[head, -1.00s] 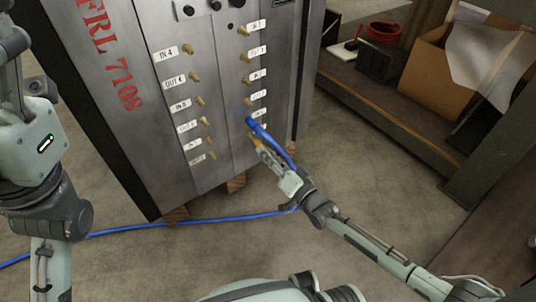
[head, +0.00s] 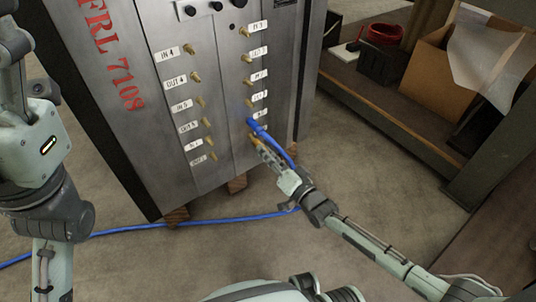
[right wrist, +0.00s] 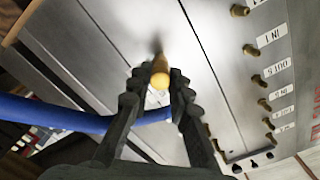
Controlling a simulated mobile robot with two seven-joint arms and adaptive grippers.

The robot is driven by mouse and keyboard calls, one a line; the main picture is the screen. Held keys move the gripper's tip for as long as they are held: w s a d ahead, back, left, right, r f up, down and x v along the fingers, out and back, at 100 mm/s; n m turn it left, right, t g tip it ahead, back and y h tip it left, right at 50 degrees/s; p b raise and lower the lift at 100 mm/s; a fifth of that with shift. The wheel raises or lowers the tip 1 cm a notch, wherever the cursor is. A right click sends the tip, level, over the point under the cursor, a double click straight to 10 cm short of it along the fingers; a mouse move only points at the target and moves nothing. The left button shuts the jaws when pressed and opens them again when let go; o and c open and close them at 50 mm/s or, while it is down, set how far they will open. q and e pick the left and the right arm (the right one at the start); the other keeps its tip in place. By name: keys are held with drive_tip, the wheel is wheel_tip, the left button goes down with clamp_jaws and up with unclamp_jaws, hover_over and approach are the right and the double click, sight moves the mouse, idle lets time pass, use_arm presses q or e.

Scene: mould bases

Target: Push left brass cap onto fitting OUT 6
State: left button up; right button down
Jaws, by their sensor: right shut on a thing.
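My right gripper (head: 257,142) is shut on a small brass piece, apparently a cap (right wrist: 160,72), low at the right-hand column of fittings on the grey cabinet. In the right wrist view the cap sits between the fingertips (right wrist: 160,85), its far end towards the panel. I cannot tell whether it touches a fitting, as fingers and cap hide what lies behind. The lowest label (head: 197,158) of the left-hand column, beside a bare brass fitting (head: 213,156), is too small to read surely. My left arm shows at the left edge; its gripper is out of view.
A blue hose (head: 262,133) joins the panel just above my right gripper, passes close beside it and runs across the floor to the left. Several brass fittings stick out of the cabinet (head: 222,110). A shelf with a cardboard box (head: 436,75) stands at right.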

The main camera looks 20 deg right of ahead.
drive_tip(key=shift+x, duration=1.35)
idle(0.6)
drive_tip(key=c, duration=1.3)
unclamp_jaws()
drive_tip(key=o, duration=0.4)
